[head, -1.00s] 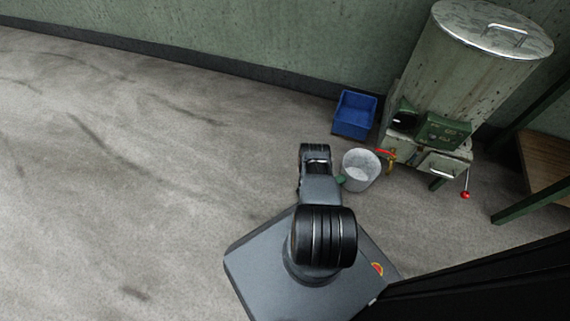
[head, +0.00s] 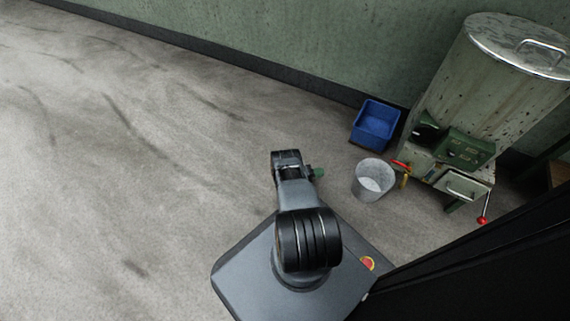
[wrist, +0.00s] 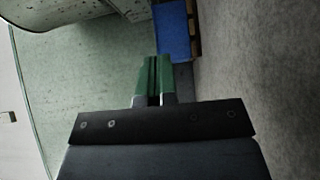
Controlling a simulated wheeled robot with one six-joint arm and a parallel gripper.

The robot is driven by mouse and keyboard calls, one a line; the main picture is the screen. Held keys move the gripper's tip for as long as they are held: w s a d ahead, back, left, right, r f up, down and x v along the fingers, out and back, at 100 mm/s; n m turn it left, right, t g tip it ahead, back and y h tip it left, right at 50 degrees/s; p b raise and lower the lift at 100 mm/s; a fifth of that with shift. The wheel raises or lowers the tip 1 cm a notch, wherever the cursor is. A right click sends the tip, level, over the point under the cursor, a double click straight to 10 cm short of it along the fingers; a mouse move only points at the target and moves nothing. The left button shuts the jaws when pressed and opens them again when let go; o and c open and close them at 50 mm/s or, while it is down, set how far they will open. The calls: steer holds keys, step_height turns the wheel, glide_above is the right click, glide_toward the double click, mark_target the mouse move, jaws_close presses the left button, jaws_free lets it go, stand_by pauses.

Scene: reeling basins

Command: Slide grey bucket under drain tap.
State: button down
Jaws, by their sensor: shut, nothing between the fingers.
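The grey bucket (head: 370,185) stands upright on the floor in the head view, its rim very close to the drain tap. The drain tap (head: 404,180) has a red handle and a brass body, and sticks out from the metal boiler just right of the bucket. Whether its spout is over the bucket is unclear. My gripper (head: 319,172) is left of the bucket, apart from it, with its green fingers pointing right. In the wrist view, my gripper's fingers (wrist: 154,77) are closed together and empty. I cannot make out the bucket there.
A blue crate (head: 375,124) sits by the wall behind the bucket; it also shows in the wrist view (wrist: 172,32). The pale green boiler (head: 500,75) stands right of it, with a red-knobbed lever (head: 482,220). The floor (head: 130,150) on the left is clear.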

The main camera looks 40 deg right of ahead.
steer(key=w+d+v, duration=0.1)
steer(key=v, duration=1)
steer(key=w+r+y+p, duration=0.1)
steer(key=w+r+p, duration=0.2)
steer(key=r, duration=0.3)
steer(key=shift+w+a+r, duration=0.35)
steer(key=shift+w+a, duration=0.05)
